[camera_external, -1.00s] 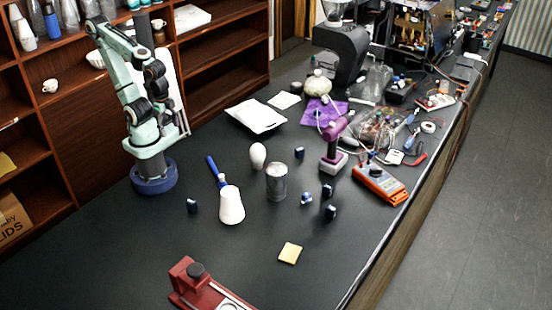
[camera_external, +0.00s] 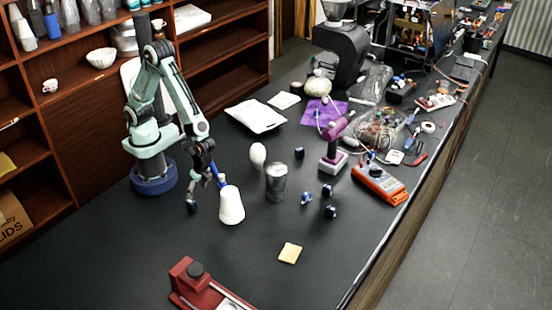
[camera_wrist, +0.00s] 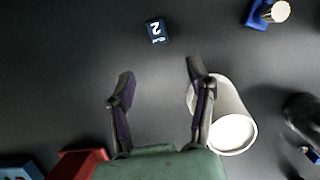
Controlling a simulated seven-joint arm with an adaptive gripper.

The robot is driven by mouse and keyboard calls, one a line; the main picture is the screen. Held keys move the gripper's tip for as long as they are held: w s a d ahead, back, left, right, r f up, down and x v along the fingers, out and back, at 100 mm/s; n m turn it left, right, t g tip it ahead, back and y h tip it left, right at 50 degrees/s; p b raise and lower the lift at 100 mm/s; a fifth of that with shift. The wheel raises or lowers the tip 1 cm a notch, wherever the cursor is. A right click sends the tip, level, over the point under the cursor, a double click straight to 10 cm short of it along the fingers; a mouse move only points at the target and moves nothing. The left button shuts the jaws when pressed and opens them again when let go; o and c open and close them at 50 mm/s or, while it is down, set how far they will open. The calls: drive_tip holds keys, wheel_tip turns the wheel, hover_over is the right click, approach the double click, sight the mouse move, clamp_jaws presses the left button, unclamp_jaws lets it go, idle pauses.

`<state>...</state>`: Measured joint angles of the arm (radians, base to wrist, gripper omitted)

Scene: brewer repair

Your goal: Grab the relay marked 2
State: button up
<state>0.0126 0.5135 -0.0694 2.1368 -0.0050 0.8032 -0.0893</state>
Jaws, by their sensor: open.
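The relay marked 2 (camera_wrist: 157,31) is a small dark block with a white "2" on its upper face. It lies alone on the black table, ahead of my fingertips in the wrist view. My gripper (camera_wrist: 160,70) is open and empty, its two fingers spread apart with bare table between them. In the external view my gripper (camera_external: 203,178) hangs low over the table, left of the white cup. A small dark block (camera_external: 192,206) shows just below it there, partly overlapped by a finger; its marking cannot be read in that view.
The white cup (camera_external: 231,206) stands close to my right finger and also shows in the wrist view (camera_wrist: 234,118). A metal can (camera_external: 276,183) and several dark blocks (camera_external: 330,212) are farther right. A red device (camera_external: 205,283) sits in front.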

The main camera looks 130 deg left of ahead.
sight(191, 202)
drive_tip(key=shift+g, duration=0.5)
drive_tip(key=x, duration=0.9)
drive_tip(key=shift+s, duration=0.3)
clamp_jaws()
